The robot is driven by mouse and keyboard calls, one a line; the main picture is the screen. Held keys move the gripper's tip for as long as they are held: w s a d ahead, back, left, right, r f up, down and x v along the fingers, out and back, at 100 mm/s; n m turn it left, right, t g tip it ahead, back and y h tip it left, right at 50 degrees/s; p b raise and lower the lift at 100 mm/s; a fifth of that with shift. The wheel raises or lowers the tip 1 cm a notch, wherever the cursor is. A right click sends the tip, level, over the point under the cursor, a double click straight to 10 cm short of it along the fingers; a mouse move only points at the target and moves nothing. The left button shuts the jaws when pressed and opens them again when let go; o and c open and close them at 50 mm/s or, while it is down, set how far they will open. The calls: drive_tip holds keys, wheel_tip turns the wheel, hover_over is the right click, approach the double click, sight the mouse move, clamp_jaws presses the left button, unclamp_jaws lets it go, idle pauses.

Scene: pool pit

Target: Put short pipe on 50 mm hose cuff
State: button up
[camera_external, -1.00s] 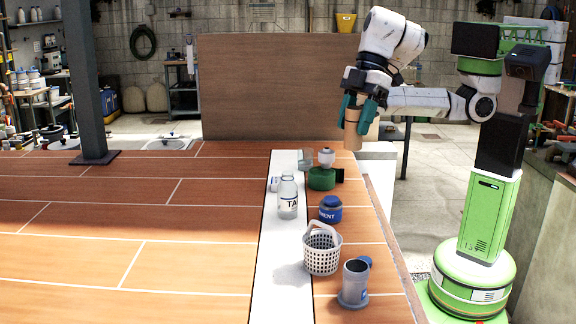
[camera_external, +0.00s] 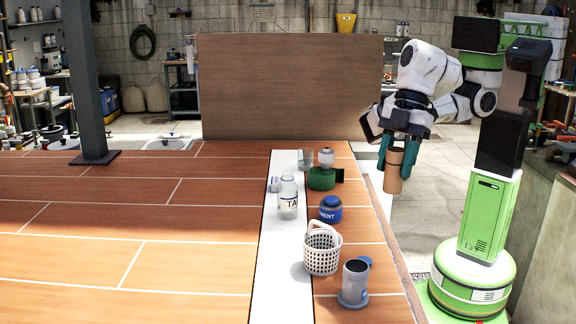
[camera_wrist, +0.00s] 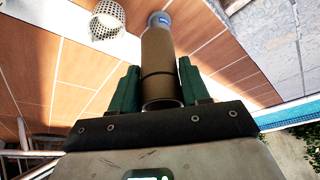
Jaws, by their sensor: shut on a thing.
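The short pipe is a brown tube (camera_external: 396,172), dark-mouthed at its upper end. My gripper (camera_external: 398,160) is shut on it with teal fingers on both sides, and holds it nearly upright, slightly tilted, beyond the deck's right edge. In the wrist view the pipe (camera_wrist: 160,65) stands between the fingers (camera_wrist: 158,85). The 50 mm hose cuff looks to be the grey, wide-based cylinder (camera_external: 355,283) with a dark open top, upright at the near right of the deck. It is well apart from the pipe. In the wrist view its grey rim (camera_wrist: 158,19) shows partly behind the pipe.
A white basket (camera_external: 322,253) stands left of the cuff, with a blue cement tin (camera_external: 330,209) behind it. A white bottle (camera_external: 288,199) and a green object (camera_external: 321,179) stand farther back.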

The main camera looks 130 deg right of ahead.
drive_tip(key=shift+w+a+f+p, duration=0.2)
drive_tip(key=shift+w+f+p, duration=0.3)
drive_tip(key=shift+w+f, duration=2.5)
drive_tip(key=shift+w+a+f+p, duration=0.2)
drive_tip(key=shift+w+f+p, duration=0.3)
drive_tip(key=shift+w+f, duration=2.45)
drive_tip(key=shift+s+f, duration=0.1)
drive_tip(key=shift+f, duration=0.15)
drive_tip(key=o, duration=1.1)
drive_tip(key=b+v, duration=0.1)
drive_tip(key=v, duration=1.1)
drive_tip(key=shift+r+b, duration=0.25)
drive_tip(key=shift+b, duration=0.05)
